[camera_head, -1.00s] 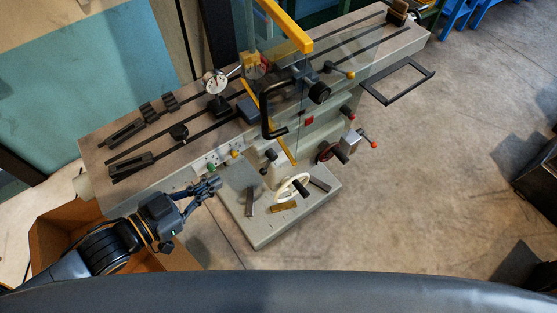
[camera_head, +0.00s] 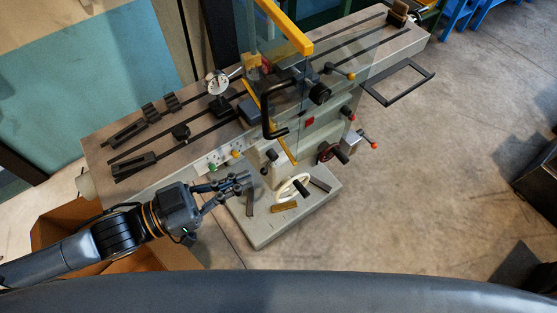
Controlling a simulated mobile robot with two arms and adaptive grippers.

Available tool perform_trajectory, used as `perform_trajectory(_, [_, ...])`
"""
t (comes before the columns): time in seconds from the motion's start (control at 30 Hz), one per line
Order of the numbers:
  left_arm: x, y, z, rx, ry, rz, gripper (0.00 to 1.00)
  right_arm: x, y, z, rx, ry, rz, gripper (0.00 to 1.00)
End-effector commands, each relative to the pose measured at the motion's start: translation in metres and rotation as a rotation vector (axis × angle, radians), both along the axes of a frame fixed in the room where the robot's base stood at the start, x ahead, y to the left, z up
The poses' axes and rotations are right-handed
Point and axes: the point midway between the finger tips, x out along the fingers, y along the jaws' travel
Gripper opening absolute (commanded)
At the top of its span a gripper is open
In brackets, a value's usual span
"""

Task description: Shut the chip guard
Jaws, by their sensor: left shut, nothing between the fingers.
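The chip guard is a clear panel with a yellow top bar (camera_head: 287,27), a slanting yellow lower edge and a black bent handle (camera_head: 268,118). It stands across the front middle of the milling machine's table (camera_head: 200,143). I cannot tell exactly how far it is swung. My left gripper (camera_head: 250,181) is in front of the machine, below and left of the handle and apart from it. Its fingers are shut and empty, pointing right. My right gripper is not in view.
Green and yellow buttons (camera_head: 224,160) sit on the machine's front. A white handwheel (camera_head: 291,187) is just right of my left gripper, above the grey base (camera_head: 262,232). A cardboard box (camera_head: 50,228) stands at the left.

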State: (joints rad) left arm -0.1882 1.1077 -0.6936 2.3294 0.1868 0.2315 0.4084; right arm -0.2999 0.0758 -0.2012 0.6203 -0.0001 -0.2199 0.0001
Motion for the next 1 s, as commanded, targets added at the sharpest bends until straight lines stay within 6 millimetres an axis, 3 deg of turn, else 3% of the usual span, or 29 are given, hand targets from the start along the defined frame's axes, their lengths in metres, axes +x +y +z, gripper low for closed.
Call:
perform_trajectory(0.3, [0.025,-0.048,0.006,-0.003,-0.003,0.0,0.0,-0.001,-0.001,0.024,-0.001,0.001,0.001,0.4])
perform_trajectory(0.5, [0.035,-0.068,0.003,-0.001,0.0,0.0,0.0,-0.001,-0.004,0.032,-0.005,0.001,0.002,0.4])
perform_trajectory(1.0, [0.038,-0.073,0.001,-0.001,0.0,0.002,0.0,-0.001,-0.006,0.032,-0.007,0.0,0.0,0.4])
